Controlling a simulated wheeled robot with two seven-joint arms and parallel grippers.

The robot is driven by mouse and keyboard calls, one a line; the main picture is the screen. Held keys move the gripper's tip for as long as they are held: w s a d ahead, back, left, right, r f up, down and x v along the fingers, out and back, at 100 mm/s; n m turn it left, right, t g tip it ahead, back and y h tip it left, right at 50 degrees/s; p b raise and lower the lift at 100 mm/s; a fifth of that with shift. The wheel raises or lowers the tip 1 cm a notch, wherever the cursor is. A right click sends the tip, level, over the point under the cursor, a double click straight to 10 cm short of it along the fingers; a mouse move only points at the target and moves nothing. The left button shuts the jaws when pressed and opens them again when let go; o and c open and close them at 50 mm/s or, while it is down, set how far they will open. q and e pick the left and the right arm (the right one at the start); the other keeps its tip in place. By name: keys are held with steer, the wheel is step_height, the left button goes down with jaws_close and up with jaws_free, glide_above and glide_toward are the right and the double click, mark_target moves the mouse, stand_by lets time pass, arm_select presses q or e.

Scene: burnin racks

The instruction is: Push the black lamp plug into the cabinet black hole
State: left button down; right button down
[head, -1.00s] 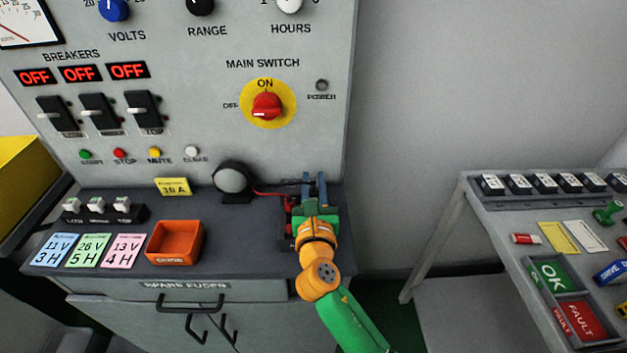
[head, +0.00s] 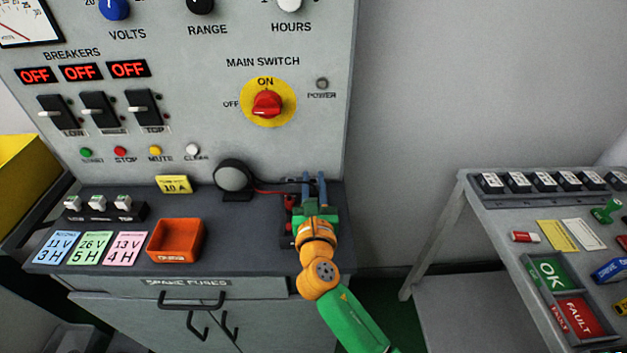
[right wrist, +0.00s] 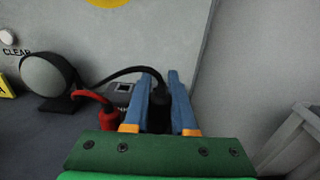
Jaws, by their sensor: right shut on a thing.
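The black lamp plug (right wrist: 159,97) is between the blue fingers of my right gripper (right wrist: 159,112), which is shut on it, in the right wrist view. A black cable arcs from its top to the left, toward the round lamp (right wrist: 45,75). The lamp also shows in the head view (head: 233,178). A red plug (right wrist: 109,117) with a red cable stands just left of my gripper. In the head view my right gripper (head: 314,190) is at the right end of the cabinet's dark ledge (head: 220,211). The black hole is hidden, so I cannot tell how the plug sits to it. My left gripper is out of view.
An orange tray (head: 174,241) and coloured cards (head: 91,250) lie left on the ledge. The cabinet panel (head: 210,130) rises behind it. A grey side table (head: 500,224) stands to the right, with a gap between.

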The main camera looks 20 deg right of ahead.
steer(key=shift+f, duration=0.5)
stand_by(0.4)
steer(key=shift+r, duration=0.1)
steer(key=shift+r+p, duration=0.95)
steer(key=shift+p, duration=0.05)
steer(key=shift+f, duration=0.6)
stand_by(1.2)
steer(key=shift+f, duration=0.45)
stand_by(0.6)
